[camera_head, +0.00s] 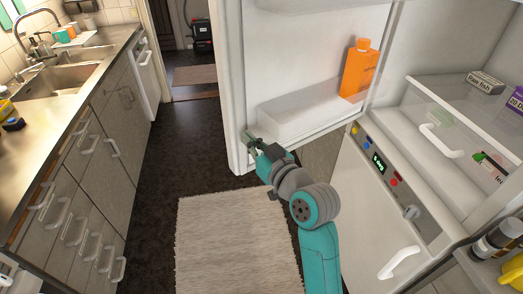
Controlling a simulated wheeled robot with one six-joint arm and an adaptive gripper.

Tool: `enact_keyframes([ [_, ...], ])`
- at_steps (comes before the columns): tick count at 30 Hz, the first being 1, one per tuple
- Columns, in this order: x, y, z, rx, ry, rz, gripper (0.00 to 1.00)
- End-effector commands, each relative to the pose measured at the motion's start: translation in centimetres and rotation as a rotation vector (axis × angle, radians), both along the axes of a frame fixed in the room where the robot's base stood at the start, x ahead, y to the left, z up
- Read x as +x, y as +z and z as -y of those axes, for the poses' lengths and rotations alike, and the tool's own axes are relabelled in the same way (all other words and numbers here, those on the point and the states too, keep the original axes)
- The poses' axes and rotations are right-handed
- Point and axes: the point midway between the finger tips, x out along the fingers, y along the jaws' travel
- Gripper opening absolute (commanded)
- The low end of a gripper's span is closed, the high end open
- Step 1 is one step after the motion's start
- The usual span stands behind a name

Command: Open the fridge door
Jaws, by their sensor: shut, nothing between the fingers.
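The fridge door (233,90) stands wide open, swung out to the left of the fridge. Its inner side faces me, and an orange bottle (359,70) stands in its shelf. The open fridge (420,60) is at the right, with its inside showing. My gripper (251,138) is at the lower free edge of the door, by the end of the door shelf. It is shut and empty, and I cannot tell whether it touches the door. The door's outer side and handle are hidden.
A counter with a sink (57,75) and drawers runs along the left. A pale rug (235,240) lies on the dark floor between. A lower white door with a handle (398,262) is under the control panel (385,170). Bottles (497,238) stand at the right edge.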

Motion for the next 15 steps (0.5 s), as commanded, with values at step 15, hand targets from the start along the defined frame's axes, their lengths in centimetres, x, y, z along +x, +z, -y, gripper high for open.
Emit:
enact_keyframes([
  [15, 1.6, 0.0, -1.3, 0.001, 0.000, 0.001, 0.00],
])
